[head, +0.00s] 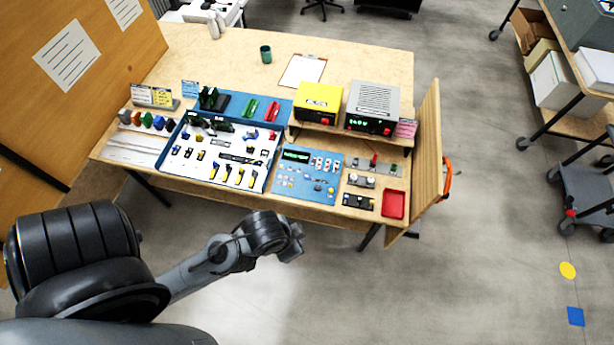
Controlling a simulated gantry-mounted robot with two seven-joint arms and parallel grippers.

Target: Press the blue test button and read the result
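A blue test button cannot be made out for certain at this size. A yellow instrument (318,98) with a small green display and a red knob stands on a raised shelf at the right part of the bench. A grey instrument (373,103) with a green readout stands to its right; its digits are too small to read. A blue board (291,184) with a green display strip and small parts lies in front of them. My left gripper (291,243) is in front of the bench, apart from it; its fingers cannot be made out. My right gripper is out of view.
A white tray (203,175) of several small parts lies left of the blue board. A red tray (393,204) is at the bench's front right. A wooden panel (428,150) stands at the right end. A clipboard (303,70) and a green cup (265,54) are at the back.

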